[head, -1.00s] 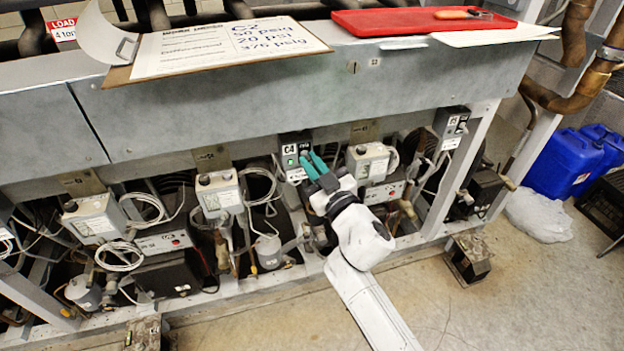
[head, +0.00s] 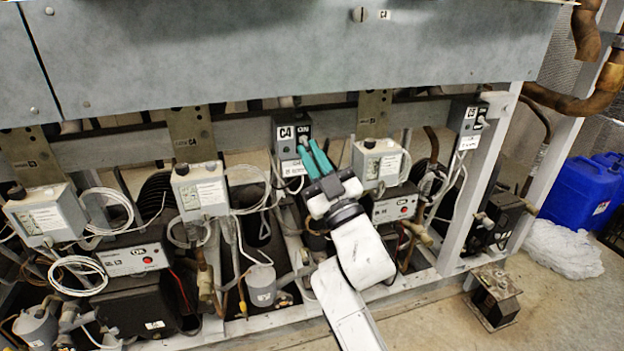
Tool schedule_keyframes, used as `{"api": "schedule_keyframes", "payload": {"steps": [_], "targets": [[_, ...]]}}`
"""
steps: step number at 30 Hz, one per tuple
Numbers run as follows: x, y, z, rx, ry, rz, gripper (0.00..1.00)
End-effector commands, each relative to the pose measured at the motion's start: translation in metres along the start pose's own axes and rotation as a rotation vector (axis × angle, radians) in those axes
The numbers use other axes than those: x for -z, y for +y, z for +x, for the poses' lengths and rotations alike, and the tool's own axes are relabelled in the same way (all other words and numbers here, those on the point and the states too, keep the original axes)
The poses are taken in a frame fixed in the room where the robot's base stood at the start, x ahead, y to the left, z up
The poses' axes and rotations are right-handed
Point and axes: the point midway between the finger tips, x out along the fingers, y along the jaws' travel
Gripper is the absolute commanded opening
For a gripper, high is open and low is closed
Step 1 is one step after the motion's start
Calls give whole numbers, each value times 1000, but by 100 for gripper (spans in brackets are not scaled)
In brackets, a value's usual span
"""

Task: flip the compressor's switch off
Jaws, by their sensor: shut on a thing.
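A dark switch box labelled C4 (head: 288,134) is mounted on the rack's rail just below the grey panel, with an ON mark at its upper right. A white label hangs beneath it. My gripper (head: 306,147) reaches up from below right, its teal fingertips at the lower right of the box. The fingers are close together and shut on the switch of the C4 box. The small switch itself is hidden by the fingertips.
Grey pressure control boxes (head: 200,190) with looped cables stand on both sides of my gripper. Another switch box (head: 467,118) is on the post at right.

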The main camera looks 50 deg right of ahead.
Motion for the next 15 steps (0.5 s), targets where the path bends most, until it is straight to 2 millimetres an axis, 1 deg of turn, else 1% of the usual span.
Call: {"api": "schedule_keyframes", "payload": {"steps": [1,15], "targets": [[-9,-1,-6,-11,22,-7,0],[-14,-1,-4,-52,195,-49,0]]}}
